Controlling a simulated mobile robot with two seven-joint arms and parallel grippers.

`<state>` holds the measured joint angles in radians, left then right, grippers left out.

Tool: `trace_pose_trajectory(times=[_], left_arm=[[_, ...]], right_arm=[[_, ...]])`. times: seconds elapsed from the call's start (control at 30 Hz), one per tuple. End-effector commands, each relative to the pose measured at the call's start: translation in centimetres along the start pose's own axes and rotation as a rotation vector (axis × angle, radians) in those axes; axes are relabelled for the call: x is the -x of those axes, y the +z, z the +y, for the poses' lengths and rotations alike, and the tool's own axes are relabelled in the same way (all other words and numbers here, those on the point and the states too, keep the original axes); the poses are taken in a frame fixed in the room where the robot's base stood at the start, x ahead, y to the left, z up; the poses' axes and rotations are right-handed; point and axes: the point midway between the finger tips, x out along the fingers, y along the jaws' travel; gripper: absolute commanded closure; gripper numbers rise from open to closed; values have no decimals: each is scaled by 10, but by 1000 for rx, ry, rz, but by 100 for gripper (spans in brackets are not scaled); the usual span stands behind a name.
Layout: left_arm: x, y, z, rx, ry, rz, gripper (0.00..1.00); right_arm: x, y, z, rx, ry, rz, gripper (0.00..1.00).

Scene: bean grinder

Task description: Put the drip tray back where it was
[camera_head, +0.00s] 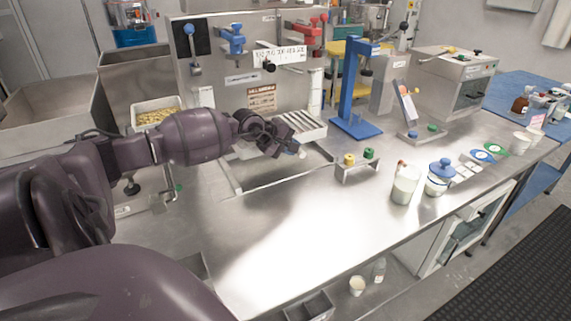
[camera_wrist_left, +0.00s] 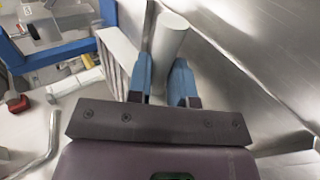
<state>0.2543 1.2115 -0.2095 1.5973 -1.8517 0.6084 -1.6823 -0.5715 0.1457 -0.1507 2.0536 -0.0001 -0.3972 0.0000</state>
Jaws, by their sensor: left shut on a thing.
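The drip tray (camera_head: 304,124) is a pale, slatted tray at the back middle of the steel counter, in front of the machine's panel. Its slats also show in the left wrist view (camera_wrist_left: 118,52), left of the fingers. My left gripper (camera_head: 294,149) is at the tray's near side, and its dark wrist hides part of it. In the left wrist view its blue fingers (camera_wrist_left: 161,78) are shut on a pale, rounded part that seems to be the tray's handle. A thin rectangular frame (camera_head: 233,183) lies on the counter below my forearm. My right gripper is out of view.
A small stand with yellow and green knobs (camera_head: 357,165) and a blue upright stand (camera_head: 349,95) are right of the tray. A white jug (camera_head: 405,185) and blue-lidded jar (camera_head: 439,178) stand farther right. The front middle counter is clear.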

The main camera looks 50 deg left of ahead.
Motion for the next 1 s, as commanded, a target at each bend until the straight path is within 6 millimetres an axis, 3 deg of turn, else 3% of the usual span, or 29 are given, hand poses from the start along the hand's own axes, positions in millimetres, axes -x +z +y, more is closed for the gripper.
trace_pose_trajectory(times=[0.23, 0.63, 1.0], left_arm=[[-27, 1, -34, 3, -2, -2, 100], [-53, 2, -66, 2, -3, -3, 100], [-56, 2, -71, -2, -1, -1, 100]], right_arm=[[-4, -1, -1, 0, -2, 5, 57], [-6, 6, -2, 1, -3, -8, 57], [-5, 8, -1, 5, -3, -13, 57]])
